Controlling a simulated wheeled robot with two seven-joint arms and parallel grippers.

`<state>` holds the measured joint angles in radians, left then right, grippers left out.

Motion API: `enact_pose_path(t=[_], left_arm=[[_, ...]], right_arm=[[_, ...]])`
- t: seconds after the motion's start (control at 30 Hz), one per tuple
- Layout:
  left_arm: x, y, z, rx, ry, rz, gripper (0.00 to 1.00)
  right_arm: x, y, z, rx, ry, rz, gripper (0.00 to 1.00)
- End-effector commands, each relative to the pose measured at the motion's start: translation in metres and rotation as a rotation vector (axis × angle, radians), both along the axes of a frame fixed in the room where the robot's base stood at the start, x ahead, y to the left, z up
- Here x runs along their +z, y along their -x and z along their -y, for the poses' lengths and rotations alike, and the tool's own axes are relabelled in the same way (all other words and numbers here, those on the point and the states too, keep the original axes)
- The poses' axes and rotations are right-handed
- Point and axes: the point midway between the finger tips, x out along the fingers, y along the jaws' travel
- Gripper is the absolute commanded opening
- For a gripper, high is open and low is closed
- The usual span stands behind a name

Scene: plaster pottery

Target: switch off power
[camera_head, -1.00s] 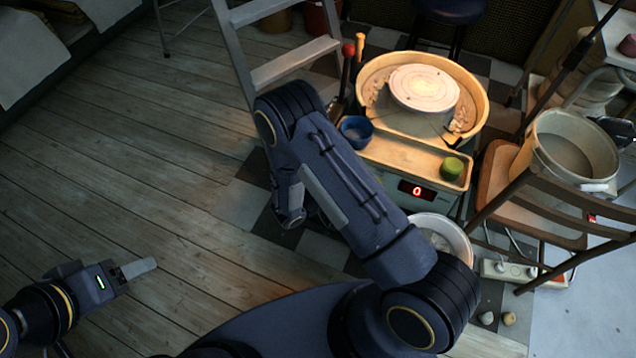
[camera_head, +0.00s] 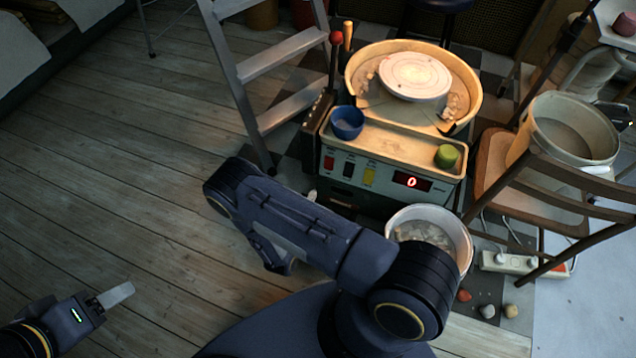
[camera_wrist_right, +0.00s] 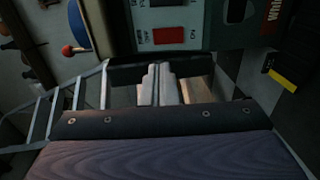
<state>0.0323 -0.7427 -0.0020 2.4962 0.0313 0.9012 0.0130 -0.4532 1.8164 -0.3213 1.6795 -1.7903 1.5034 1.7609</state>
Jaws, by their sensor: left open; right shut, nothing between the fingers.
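The pottery wheel machine (camera_head: 330,188) stands at the back centre with a front panel. The panel carries a red switch (camera_head: 329,163), a black switch (camera_head: 348,169), a yellow switch (camera_head: 369,177) and a lit red "0" display (camera_head: 411,182). In the right wrist view the red switch (camera_wrist_right: 168,36) appears upside down, with lettering beside it. My right gripper (camera_wrist_right: 158,84) is shut and empty, its fingertips pointing toward the panel near the red switch, seemingly apart from it. In the head view my right arm mostly hides it. My left gripper (camera_head: 116,294) is open over the floor, away from the machine.
A white bucket (camera_head: 430,215) stands in front of the machine. A stepladder (camera_head: 272,55) is at its left, a chair (camera_head: 575,180) with a large pail (camera_head: 570,135) at its right. A power strip (camera_head: 512,262) lies on the floor. The wooden floor at left is clear.

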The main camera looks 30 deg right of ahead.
Motion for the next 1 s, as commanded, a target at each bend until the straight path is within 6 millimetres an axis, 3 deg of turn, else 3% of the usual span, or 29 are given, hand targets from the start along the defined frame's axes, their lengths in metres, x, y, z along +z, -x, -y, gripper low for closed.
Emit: enact_pose_path(t=[0.6,1.0], left_arm=[[-0.034,0.000,0.000,0.000,0.000,0.000,0.60],[-0.037,0.000,0.000,0.000,0.000,0.000,0.60]], right_arm=[[-0.013,-0.074,0.089,-0.004,0.002,0.002,0.00],[-0.013,-0.085,0.100,-0.002,0.002,0.000,0.00]])
